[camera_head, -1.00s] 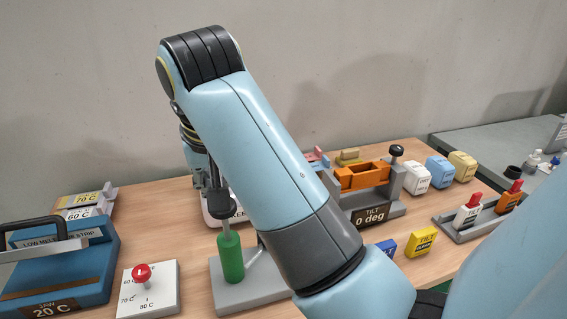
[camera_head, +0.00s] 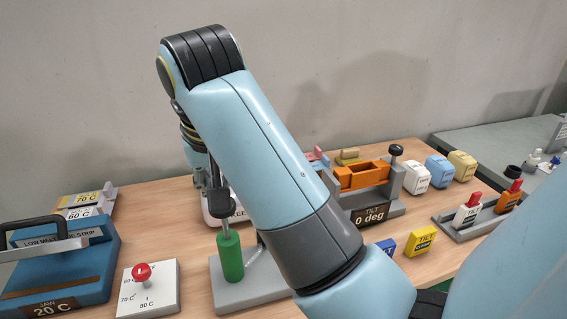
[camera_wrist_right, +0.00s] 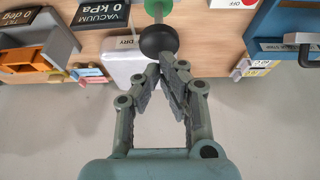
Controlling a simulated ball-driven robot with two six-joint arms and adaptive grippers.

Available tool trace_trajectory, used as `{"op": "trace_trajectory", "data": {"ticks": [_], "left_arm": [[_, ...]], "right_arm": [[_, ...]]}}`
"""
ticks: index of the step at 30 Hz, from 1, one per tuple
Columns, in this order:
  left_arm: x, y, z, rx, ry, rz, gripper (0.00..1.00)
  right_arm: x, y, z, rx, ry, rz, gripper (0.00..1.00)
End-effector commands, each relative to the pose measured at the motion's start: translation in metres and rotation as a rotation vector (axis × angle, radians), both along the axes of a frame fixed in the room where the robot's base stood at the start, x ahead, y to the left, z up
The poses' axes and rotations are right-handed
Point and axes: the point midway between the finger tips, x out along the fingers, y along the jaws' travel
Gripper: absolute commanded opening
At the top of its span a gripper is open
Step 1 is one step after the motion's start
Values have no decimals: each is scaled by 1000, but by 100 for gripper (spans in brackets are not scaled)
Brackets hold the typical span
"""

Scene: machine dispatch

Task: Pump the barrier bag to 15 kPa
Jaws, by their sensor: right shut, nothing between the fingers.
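The pump is a green upright cylinder (camera_head: 230,258) with a thin rod and a black ball knob (camera_wrist_right: 158,40) on top. My right gripper (camera_head: 214,196) is over the pump; it also shows in the right wrist view (camera_wrist_right: 167,62). Its fingertips are together right at the knob, with nothing held between them. Whether they touch the knob I cannot tell. The vacuum display (camera_wrist_right: 97,75) reads 0 kPa. A white slab (camera_wrist_right: 124,62) marked DRY lies beside the pump; whether it is the barrier bag I cannot tell. My left gripper is not in view.
A blue strip machine (camera_head: 62,262) and a white panel with a red knob (camera_head: 142,273) stand left of the pump. An orange tilt tray (camera_head: 362,177) and several coloured blocks stand to the right. My right arm covers the middle of the table.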

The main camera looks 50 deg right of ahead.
Motion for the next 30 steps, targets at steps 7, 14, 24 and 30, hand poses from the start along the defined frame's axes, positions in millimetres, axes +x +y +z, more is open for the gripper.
{"op": "trace_trajectory", "data": {"ticks": [7,14,24,30], "left_arm": [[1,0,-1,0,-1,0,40],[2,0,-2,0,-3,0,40],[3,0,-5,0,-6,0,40],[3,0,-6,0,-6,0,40]], "right_arm": [[0,0,-3,0,1,0,0],[0,0,-11,0,1,0,0],[0,0,-21,0,1,0,0],[0,0,-27,-1,2,1,0]]}}
